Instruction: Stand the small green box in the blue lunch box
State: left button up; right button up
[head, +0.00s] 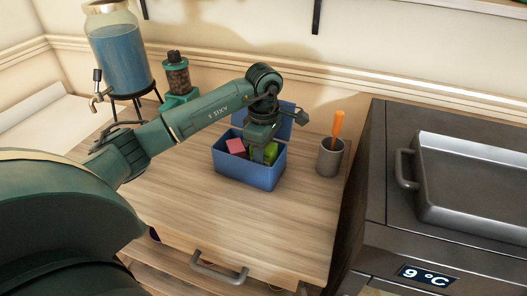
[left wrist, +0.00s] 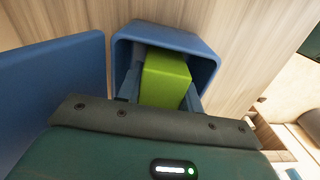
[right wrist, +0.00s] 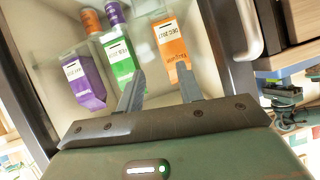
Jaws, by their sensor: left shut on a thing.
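The blue lunch box (head: 247,175) stands on the wooden counter with its lid raised at the back. My left gripper (head: 262,148) reaches down into its right part and is shut on the small green box (head: 271,152). In the left wrist view the green box (left wrist: 165,75) sits between the fingers, within the walls of the lunch box (left wrist: 203,48). Its lower end is hidden, so I cannot tell whether it touches the floor of the lunch box. My right gripper (right wrist: 161,76) is open and empty, and shows only in the right wrist view.
A pink block (head: 236,147) lies in the left part of the lunch box. A grey cup (head: 330,158) with an orange-handled tool stands to the right. A drink dispenser (head: 121,60) and a green-based jar (head: 177,78) stand behind left. Labelled cartons (right wrist: 122,62) face my right gripper.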

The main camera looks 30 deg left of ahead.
pick_arm(q)
jog(key=shift+f+b, duration=0.5)
jog(key=shift+f, duration=0.05)
jog(key=o, duration=0.7)
jog(key=shift+o, duration=0.2)
jog(key=shift+r+p, duration=0.5)
jog(key=shift+r, duration=0.1)
notch_tip(320, 180, up, 12)
jog(key=shift+r, duration=0.1)
